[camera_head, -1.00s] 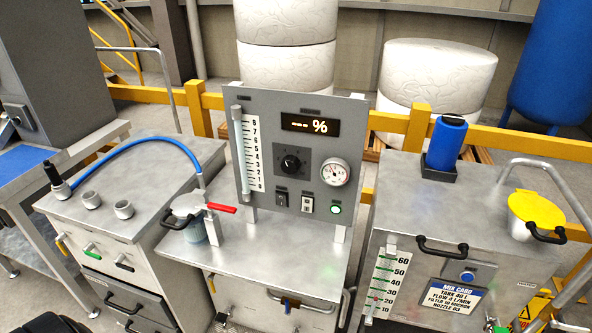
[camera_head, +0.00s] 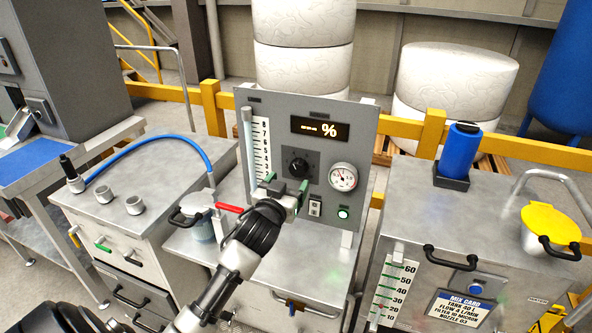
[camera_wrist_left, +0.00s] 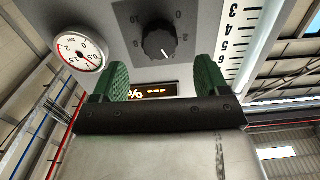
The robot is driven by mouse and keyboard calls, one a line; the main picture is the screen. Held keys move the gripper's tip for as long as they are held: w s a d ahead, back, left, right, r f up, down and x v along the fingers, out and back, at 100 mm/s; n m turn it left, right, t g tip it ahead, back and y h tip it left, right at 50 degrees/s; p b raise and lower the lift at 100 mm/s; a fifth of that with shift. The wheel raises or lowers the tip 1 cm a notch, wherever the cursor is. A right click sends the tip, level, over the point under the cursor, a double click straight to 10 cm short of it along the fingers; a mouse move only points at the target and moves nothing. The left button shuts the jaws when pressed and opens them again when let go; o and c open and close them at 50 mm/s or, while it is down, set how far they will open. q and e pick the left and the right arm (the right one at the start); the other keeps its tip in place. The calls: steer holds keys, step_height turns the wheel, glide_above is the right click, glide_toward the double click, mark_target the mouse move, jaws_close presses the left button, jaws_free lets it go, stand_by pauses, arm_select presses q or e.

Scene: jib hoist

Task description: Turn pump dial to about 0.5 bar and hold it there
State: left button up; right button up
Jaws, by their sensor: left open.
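The pump dial is a black round knob (camera_head: 297,166) on the upright grey panel (camera_head: 372,130), and it also shows in the left wrist view (camera_wrist_left: 158,41). The round pressure gauge (camera_head: 343,177) sits right of the dial; in the left wrist view the gauge (camera_wrist_left: 80,50) is at the left, with its needle too small to read surely. My left gripper (camera_head: 287,188) is open, its green-padded fingers just in front of and below the dial. In the left wrist view the dial shows between and beyond the fingers (camera_wrist_left: 162,72), apart from them. My right gripper is not in view.
The display (camera_head: 320,128) above the dial shows dashes and a % sign. A white level scale (camera_head: 261,150) stands left of the dial. A red-handled valve (camera_head: 229,208) lies close to my left arm. A tank with a mix card (camera_head: 457,306) stands at the right.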

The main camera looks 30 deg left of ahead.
mark_target(297, 171)
arm_select(q)
steer(key=shift+p+x, duration=0.35)
steer(key=shift+x, duration=2.45)
steer(key=c, duration=0.9)
steer(key=shift+n, duration=0.3)
steer(key=n+p, duration=0.1)
steer(key=n, duration=0.2)
steer(key=shift+n+p, duration=1.05)
steer(key=shift+n, duration=1.25)
